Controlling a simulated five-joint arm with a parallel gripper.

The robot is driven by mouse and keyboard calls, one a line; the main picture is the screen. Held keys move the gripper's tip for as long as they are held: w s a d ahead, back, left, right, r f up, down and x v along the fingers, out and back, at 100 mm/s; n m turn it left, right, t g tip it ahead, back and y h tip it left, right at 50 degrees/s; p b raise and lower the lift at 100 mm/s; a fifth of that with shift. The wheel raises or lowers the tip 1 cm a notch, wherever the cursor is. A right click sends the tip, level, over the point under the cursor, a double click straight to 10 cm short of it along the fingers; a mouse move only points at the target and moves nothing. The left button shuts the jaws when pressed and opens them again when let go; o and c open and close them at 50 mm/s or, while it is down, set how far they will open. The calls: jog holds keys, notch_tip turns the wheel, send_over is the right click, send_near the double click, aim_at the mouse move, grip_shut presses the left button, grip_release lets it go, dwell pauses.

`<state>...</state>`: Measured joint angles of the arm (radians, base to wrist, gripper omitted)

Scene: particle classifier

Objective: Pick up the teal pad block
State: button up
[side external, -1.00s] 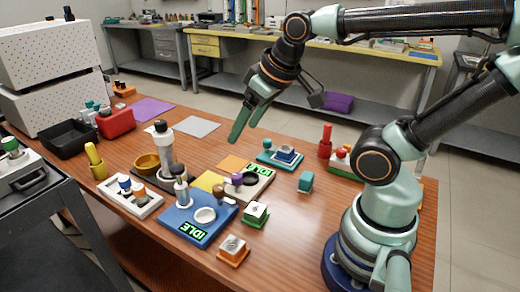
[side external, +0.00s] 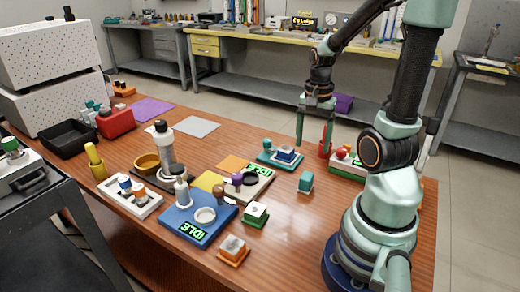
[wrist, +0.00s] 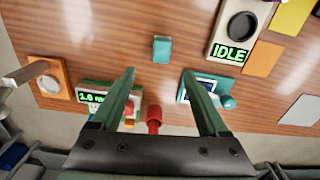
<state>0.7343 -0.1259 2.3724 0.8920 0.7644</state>
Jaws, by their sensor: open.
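The teal pad block (side external: 305,182) stands alone on the wooden table, right of the grey IDLE device and in front of the teal tray. It also shows in the wrist view (wrist: 162,48), near the top centre, just beyond my fingertips and between their lines. My gripper (side external: 314,146) is open and empty, pointing down above the table behind the block in the side view. Its two green fingers frame bare table in the wrist view (wrist: 159,75). The block is apart from the fingers and fully visible.
A green-based device (side external: 346,172) is to the right. A green-edged white block (side external: 255,214) stands nearer the front. Table around the teal block is bare.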

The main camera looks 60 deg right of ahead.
send_over(307, 176)
jog(key=f, duration=0.6)
jog(key=shift+s+d, duration=0.15)
jog(key=shift+s, duration=0.05)
jog(key=shift+w+f, duration=0.2)
jog(key=shift+f, duration=2.85)
grip_shut()
